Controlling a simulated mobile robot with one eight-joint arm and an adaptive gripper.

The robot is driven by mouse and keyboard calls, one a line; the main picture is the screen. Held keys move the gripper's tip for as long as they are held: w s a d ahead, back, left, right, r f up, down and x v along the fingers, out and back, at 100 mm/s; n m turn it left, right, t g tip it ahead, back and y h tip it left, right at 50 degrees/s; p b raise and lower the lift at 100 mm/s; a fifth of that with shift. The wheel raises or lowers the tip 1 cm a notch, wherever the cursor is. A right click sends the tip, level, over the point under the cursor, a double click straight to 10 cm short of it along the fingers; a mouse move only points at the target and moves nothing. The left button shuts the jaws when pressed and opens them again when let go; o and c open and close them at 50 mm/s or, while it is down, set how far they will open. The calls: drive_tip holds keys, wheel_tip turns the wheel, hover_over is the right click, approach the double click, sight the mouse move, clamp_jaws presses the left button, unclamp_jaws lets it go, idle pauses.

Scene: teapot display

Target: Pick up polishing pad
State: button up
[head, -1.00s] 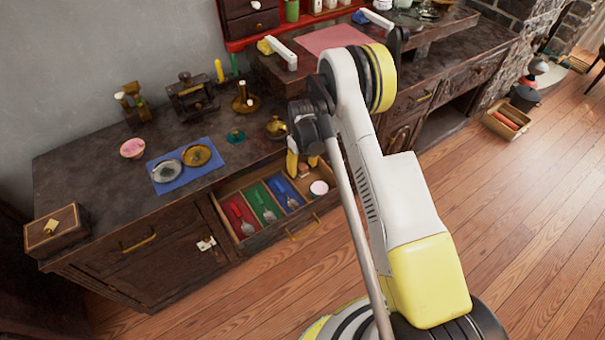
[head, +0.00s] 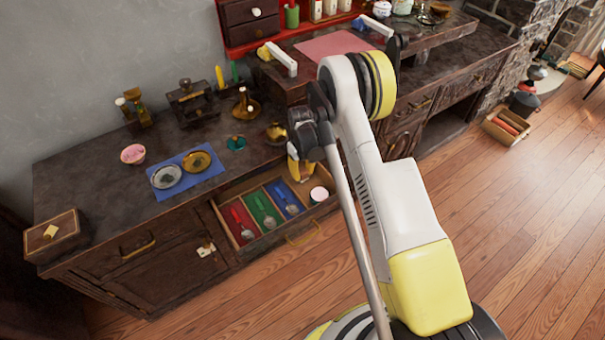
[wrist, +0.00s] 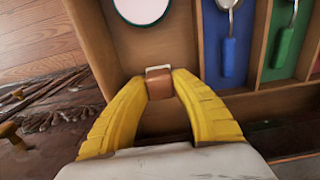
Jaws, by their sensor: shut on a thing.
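The polishing pad, seemingly the small brown block with a pale edge (wrist: 160,86), is between my gripper's yellow fingertips in the wrist view. My gripper (wrist: 160,80) is shut on it from both sides. The pad is over the plain wooden compartment of the open drawer, near one end. I cannot tell if it touches the drawer floor. In the head view my gripper (head: 300,168) points down at the drawer's back right part, and the pad is not clearly visible there.
The open drawer (head: 262,243) has red, green and blue compartments holding metal tools. A round white jar (head: 319,194) shares the plain compartment; it also shows in the wrist view (wrist: 141,10). Dishes on a blue mat (head: 204,172) and brass items stand on the counter above.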

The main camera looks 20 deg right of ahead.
sight(306, 172)
drive_tip(key=r, duration=0.1)
drive_tip(key=r+p, duration=0.1)
drive_tip(key=r, duration=0.1)
drive_tip(key=d+r+p, duration=0.1)
drive_tip(key=shift+s+d+r, duration=0.1)
drive_tip(key=shift+s+r, duration=0.15)
drive_tip(key=shift+s, duration=0.05)
drive_tip(key=s+d+r+p, duration=0.4)
drive_tip(key=s+d+r, duration=0.1)
drive_tip(key=d, duration=0.4)
drive_tip(key=shift+r, duration=0.4)
drive_tip(key=o, duration=0.4)
drive_tip(key=shift+c, duration=0.2)
clamp_jaws()
drive_tip(key=s+a+b, duration=0.1)
drive_tip(key=a, duration=0.1)
drive_tip(key=s+a+f+b, duration=0.1)
drive_tip(key=s+a, duration=0.1)
drive_tip(key=s+a+b, duration=0.1)
drive_tip(key=a+b, duration=0.1)
drive_tip(key=a, duration=0.1)
drive_tip(key=shift+s+f, duration=0.15)
drive_tip(key=shift+f+b, duration=1.4)
drive_tip(key=shift+f, duration=1.35)
